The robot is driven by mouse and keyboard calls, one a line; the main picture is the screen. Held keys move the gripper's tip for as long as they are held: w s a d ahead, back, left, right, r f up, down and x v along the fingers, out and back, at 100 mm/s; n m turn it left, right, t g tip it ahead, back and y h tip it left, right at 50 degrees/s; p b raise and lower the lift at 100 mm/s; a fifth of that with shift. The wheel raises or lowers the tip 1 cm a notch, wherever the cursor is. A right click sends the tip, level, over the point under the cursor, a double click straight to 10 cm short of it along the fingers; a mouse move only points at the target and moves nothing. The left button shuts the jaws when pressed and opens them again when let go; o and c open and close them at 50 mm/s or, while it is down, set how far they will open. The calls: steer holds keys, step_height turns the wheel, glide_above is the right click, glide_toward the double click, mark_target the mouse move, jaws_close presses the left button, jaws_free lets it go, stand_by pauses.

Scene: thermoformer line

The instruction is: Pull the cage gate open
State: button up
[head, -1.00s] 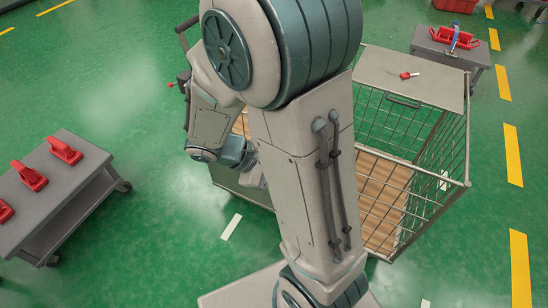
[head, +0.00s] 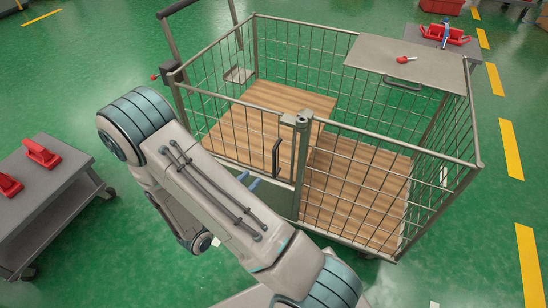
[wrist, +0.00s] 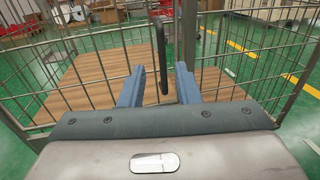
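The wire cage has a gate (head: 235,128) as its left front panel, which appears shut against the middle post (head: 301,150). A dark upright handle (head: 277,158) stands on the gate near that post. My gripper (head: 250,180) is in front of the gate, low and a little left of the handle, and seems apart from it. In the wrist view, the blue fingers of my gripper (wrist: 159,82) are spread open. The handle (wrist: 160,50) shows in the gap between them, with the post just to the right. Nothing is held.
A grey shelf (head: 430,68) with a red-handled item (head: 406,59) tops the cage's right rear. The cage has a wooden floor (head: 345,205). A grey cart (head: 60,185) with red parts stands at left. Green floor is clear between cart and cage.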

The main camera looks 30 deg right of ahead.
mark_target(273, 157)
steer(key=b+x, duration=0.1)
steer(key=x, duration=1.1)
steer(key=shift+d, duration=0.2)
jaws_close()
